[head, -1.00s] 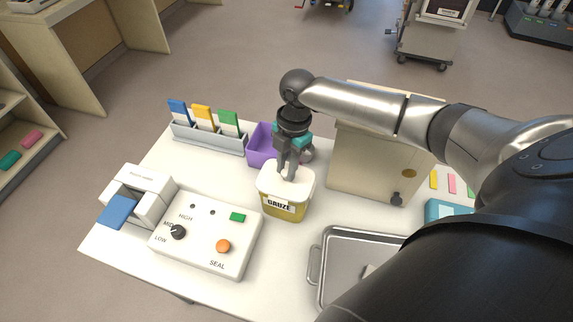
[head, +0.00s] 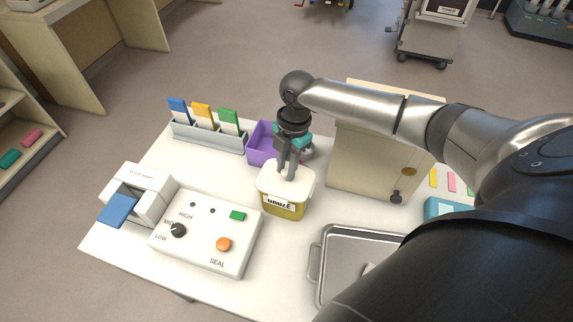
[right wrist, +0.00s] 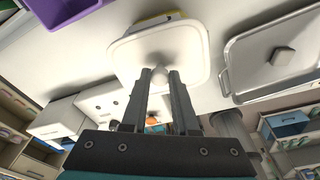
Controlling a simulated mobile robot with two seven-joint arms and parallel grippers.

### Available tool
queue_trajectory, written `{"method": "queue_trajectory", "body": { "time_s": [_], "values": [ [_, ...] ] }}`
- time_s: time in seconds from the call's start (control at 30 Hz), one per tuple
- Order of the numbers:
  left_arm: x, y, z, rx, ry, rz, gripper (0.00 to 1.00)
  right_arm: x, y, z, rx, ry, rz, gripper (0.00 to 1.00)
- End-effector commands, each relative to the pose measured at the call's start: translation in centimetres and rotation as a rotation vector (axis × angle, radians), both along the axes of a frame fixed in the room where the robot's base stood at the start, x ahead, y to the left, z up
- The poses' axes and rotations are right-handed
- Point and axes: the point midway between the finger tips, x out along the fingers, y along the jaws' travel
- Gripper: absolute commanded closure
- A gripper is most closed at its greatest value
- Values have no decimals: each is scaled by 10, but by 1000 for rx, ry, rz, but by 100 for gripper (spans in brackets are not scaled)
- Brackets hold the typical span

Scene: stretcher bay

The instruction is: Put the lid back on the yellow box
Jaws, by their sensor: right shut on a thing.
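The yellow box (head: 270,207) stands on the white table, its front label partly covered along the top. The white lid (head: 268,178) is over the box's top, and its front edge overlaps the label. My right gripper (head: 287,174) points down, shut on the lid's small knob. In the right wrist view, the fingers (right wrist: 160,80) close around the knob of the lid (right wrist: 192,48). A strip of yellow box (right wrist: 152,21) shows past the lid's edge there, so the lid looks slightly off-centre or not flush. The left gripper is out of view.
A purple bin (head: 261,146) stands just behind the box and a beige cabinet (head: 365,165) to its right. A metal tray (head: 335,245) lies front right. A white control panel (head: 205,235) with knobs lies front left. A card rack (head: 208,137) stands at the back left.

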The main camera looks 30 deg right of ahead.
Motion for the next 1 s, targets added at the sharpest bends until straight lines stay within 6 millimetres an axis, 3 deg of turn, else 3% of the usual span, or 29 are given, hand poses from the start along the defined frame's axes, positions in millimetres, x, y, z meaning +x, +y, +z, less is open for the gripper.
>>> {"method": "queue_trajectory", "body": {
  "time_s": [0.87,0.9,1.0],
  "values": [
    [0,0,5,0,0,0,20,0,0,-1,0,1,0,100],
    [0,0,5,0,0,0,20,0,0,-1,1,1,0,71],
    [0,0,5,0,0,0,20,0,0,-1,1,1,0,60]
  ]
}}
